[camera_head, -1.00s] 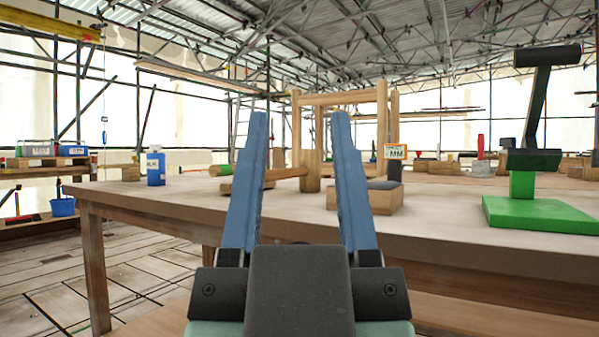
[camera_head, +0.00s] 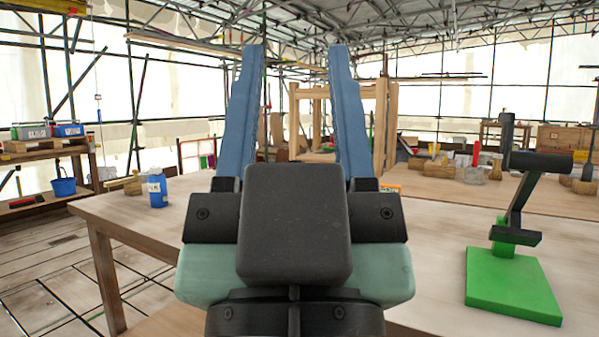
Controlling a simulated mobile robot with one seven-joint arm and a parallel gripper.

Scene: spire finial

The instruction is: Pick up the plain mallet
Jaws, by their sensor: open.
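My gripper (camera_head: 295,50) is open and empty, its two blue fingers pointing up and away over the workbench (camera_head: 140,212). I cannot make out the plain mallet for certain. My gripper's dark body and fingers cover the bench middle, where a wooden mallet-like shape with a handle showed earlier. Several wooden block-like or mallet-like pieces lie farther back on the right, among them a pale cylinder (camera_head: 438,168) and a piece with a dark upright handle (camera_head: 586,178). They are too small to tell apart.
A green-based black stand (camera_head: 512,285) rises at the right. A wooden frame (camera_head: 384,125) stands behind my fingers. A blue bucket (camera_head: 63,188) sits on the left shelf.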

